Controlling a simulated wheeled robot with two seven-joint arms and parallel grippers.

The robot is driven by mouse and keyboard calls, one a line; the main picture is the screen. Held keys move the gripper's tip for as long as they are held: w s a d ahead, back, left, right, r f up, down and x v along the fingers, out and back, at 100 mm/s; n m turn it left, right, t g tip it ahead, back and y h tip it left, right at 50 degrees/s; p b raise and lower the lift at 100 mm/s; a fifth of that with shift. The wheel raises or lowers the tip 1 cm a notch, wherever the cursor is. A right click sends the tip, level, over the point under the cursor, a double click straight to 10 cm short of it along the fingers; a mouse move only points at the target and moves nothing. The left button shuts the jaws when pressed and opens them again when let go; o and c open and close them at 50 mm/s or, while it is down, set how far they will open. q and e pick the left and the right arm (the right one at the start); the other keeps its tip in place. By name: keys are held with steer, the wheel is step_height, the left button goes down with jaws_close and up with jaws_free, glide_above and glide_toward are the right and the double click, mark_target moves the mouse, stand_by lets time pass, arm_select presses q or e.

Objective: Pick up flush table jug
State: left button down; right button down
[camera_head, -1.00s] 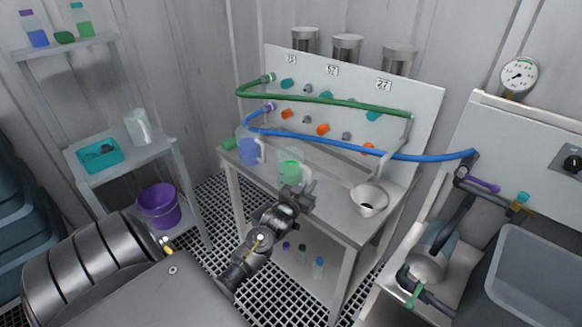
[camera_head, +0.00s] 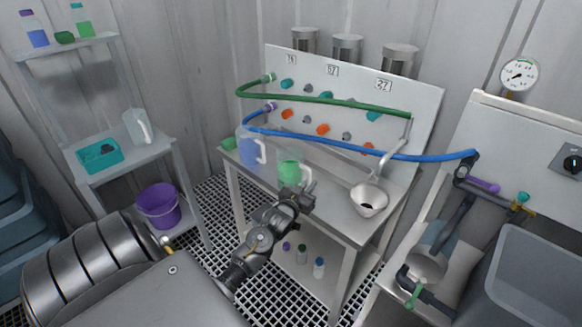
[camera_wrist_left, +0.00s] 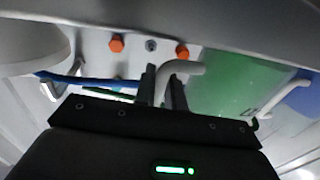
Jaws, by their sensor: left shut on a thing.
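The green jug (camera_head: 289,171), translucent with green liquid, is at the front left of the white flush table (camera_head: 325,212). My left gripper (camera_head: 298,191) is in front of its lower part. In the left wrist view, my left gripper (camera_wrist_left: 163,90) is shut on the pale handle (camera_wrist_left: 185,68) of the green jug, whose green side (camera_wrist_left: 235,88) shows to the right. I cannot tell whether the jug touches the table. A blue jug (camera_head: 249,150) stands behind and left of it, and also shows in the wrist view (camera_wrist_left: 304,100). My right gripper is not in view.
A white funnel (camera_head: 368,200) sits at the table's right. Green (camera_head: 325,98) and blue (camera_head: 340,147) hoses cross the panel behind. Small bottles (camera_head: 302,254) stand on the lower shelf. A shelf at left holds a clear jug (camera_head: 138,127) and teal tray (camera_head: 100,154).

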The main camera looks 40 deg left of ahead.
mark_target(309, 177)
arm_select(q)
steer(key=shift+r, duration=0.1)
steer(key=shift+r, duration=0.35)
step_height(309, 177, up, 3)
steer(key=shift+f, duration=0.15)
steer(key=s+d+r, duration=0.4)
steer(key=s+r, duration=0.5)
steer(key=s, duration=0.4)
steer(key=shift+s+d+r, duration=0.15)
steer(key=shift+r, duration=0.1)
